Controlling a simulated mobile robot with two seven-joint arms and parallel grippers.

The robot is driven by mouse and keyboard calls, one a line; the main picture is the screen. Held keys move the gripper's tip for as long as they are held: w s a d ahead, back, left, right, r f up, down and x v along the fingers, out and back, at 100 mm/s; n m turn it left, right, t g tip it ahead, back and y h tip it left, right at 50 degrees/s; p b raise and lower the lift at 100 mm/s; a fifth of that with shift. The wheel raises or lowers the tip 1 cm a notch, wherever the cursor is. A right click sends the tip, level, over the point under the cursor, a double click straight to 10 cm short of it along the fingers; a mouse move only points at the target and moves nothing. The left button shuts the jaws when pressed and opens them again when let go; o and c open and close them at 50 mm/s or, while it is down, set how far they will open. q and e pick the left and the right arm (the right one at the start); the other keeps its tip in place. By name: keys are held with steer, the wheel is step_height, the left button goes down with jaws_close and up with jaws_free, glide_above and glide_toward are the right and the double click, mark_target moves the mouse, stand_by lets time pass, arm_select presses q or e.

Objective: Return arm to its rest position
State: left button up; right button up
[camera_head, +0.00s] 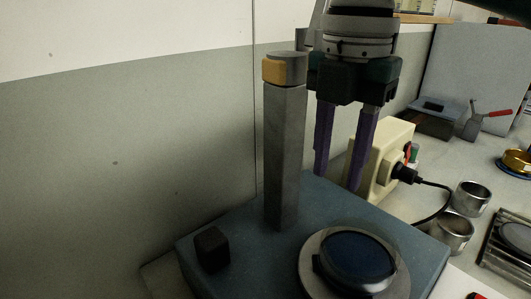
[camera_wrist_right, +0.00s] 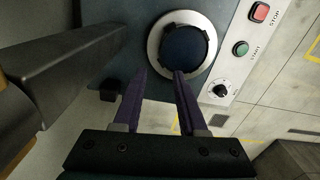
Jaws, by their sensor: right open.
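My right gripper (camera_head: 343,187) hangs pointing down over the back of a blue-grey machine base (camera_head: 225,247), just right of its grey column. Its two purple fingers are spread apart with nothing between them. In the right wrist view my right gripper (camera_wrist_right: 157,75) also shows open and empty. A round dish with a grey ring and dark blue centre (camera_head: 357,262) sits on the base, in front of the gripper; it also shows beyond the fingertips in the wrist view (camera_wrist_right: 187,46). My left gripper is not visible in either view.
The tall grey column (camera_head: 285,160) with an orange-and-grey top stands close left of the gripper. A cream box (camera_head: 386,150) with a black plug and cable stands behind it. Metal cups (camera_head: 471,197) are at right. A small black block (camera_head: 212,248) sits on the base's left.

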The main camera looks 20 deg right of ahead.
stand_by(0.4)
steer(key=s+a+f+m+t+y+p, duration=0.1)
steer(key=s+a+f+m+y, duration=0.2)
steer(key=s+a+f+m, duration=0.55)
steer(key=s+m+t, duration=0.1)
steer(key=s+m, duration=0.1)
steer(key=s+m+t+p, duration=0.1)
steer(key=s+m, duration=0.2)
steer(key=shift+s+r+m, duration=0.1)
steer(key=shift+s+m, duration=0.1)
steer(key=shift+m, duration=0.05)
steer(key=s+d+m+h, duration=0.2)
steer(key=s+d+m, duration=0.4)
steer(key=d+m, duration=0.1)
step_height(320, 180, up, 38)
steer(key=d+p, duration=0.1)
steer(key=p, duration=3.7)
steer(key=shift+s+m+t+h, duration=0.15)
steer(key=shift+m+t+h, duration=0.15)
steer(key=shift+m+h, duration=0.1)
steer(key=shift+r, duration=0.1)
